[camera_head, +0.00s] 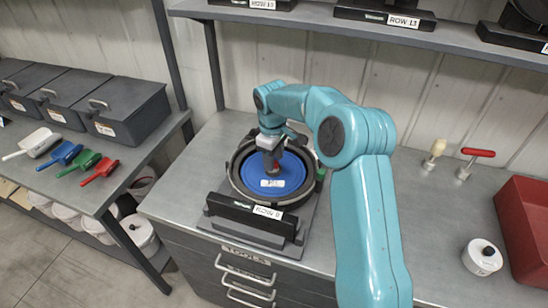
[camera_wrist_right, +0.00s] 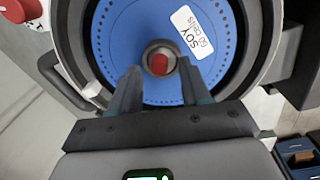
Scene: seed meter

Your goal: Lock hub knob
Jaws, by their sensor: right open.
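The hub knob (camera_wrist_right: 159,62) is a small round grey piece with a red mark, at the centre of the blue seed disc (camera_wrist_right: 120,45). The disc carries a white label reading "SOY 60 cells". In the head view the disc (camera_head: 294,184) sits in a dark round meter housing (camera_head: 236,178) on the bench stand marked "ROW 9". My right gripper (camera_head: 271,158) is above the hub and mostly covers the knob there. In the wrist view its open fingers (camera_wrist_right: 160,82) point at the knob, one to either side of it; contact is unclear. My left gripper is out of view.
A red-handled tool (camera_head: 477,153), a cream-handled tool (camera_head: 435,150), a white round container (camera_head: 482,257) and a red bin (camera_head: 530,215) stand on the right of the bench. A shelf (camera_head: 320,18) with more meters runs behind. Coloured scoops (camera_head: 68,153) lie on the left table.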

